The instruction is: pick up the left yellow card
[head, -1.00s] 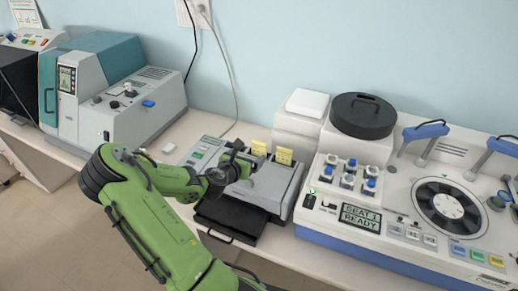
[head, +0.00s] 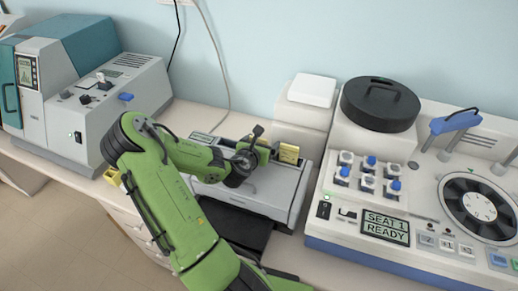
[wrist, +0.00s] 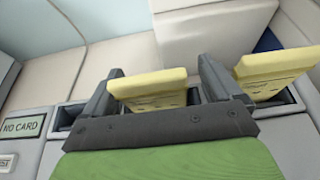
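The left yellow card (wrist: 150,84) stands upright in a slot of the grey card device (head: 285,185). In the head view this card (head: 264,155) is partly hidden by my gripper (head: 254,141). In the wrist view my gripper (wrist: 162,84) is open, with one finger on each side of the left card. The left finger is close to the card's left edge; a gap shows between the card and the right finger. I cannot tell whether either finger touches it. The right yellow card (wrist: 275,64) stands in its own slot, just outside the right finger, and in the head view (head: 289,154).
A small display reading "NO CARD" (wrist: 23,127) is on the device's left. A white box (head: 312,90) and a black round lid (head: 380,104) stand behind. The white staining machine (head: 420,175) is close on the right. A black tray (head: 238,226) lies in front.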

